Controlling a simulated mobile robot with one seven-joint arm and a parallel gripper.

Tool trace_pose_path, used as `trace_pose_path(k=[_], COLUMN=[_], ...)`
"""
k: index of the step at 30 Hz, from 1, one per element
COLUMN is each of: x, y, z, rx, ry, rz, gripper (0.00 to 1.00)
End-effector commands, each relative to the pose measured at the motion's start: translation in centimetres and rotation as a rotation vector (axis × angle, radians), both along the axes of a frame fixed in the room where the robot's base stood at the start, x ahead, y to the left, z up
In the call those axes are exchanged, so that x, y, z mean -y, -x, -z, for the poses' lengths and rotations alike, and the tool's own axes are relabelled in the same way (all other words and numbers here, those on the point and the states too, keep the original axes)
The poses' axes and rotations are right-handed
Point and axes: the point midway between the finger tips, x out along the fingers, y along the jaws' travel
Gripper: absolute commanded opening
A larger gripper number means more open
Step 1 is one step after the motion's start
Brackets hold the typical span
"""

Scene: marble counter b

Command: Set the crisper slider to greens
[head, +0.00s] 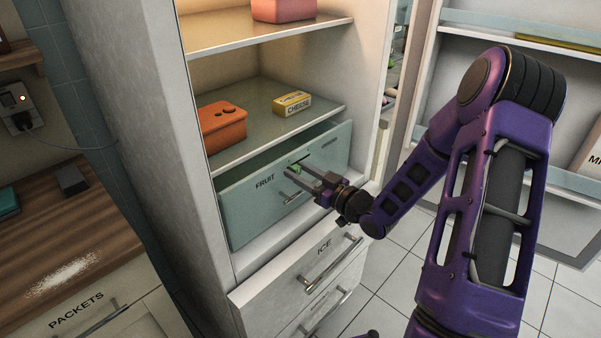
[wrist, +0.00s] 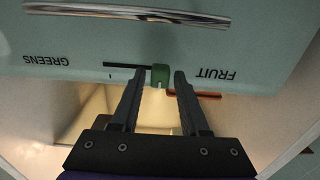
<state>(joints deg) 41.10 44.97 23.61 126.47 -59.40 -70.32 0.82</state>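The crisper drawer (head: 238,211) is a pale green front with the labels FRUIT on the left and GREENS on the right in the head view. The wrist view shows it upside down, with GREENS at left and FRUIT at right. The green slider knob (wrist: 160,73) sits at the FRUIT end of a dark slot (wrist: 125,66) that runs toward GREENS. The knob also shows in the head view (head: 295,168). My gripper (wrist: 159,82) is open, with one finger on each side of the knob and small gaps visible. In the head view my gripper (head: 306,181) is at the drawer front.
A metal drawer handle (wrist: 130,13) lies below the slider. An orange box (head: 222,125) and a yellow cheese box (head: 292,103) stand on the shelf above. The ICE drawer (head: 290,275) is below. A wooden counter (head: 50,235) is at left.

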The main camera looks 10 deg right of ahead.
Motion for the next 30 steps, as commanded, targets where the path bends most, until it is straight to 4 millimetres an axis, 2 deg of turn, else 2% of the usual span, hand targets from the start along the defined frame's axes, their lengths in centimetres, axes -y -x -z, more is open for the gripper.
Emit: trace_pose_path(k=[1,6,7,30], x=[0.01,0.02,0.02,0.04], y=[0.02,0.02,0.02,0.04], z=[0.00,0.00,0.00,0.00], rx=[0.000,0.000,0.000,0.000], ry=[0.000,0.000,0.000,0.000], rz=[0.000,0.000,0.000,0.000], gripper=[0.34,0.04,0.00,0.00])
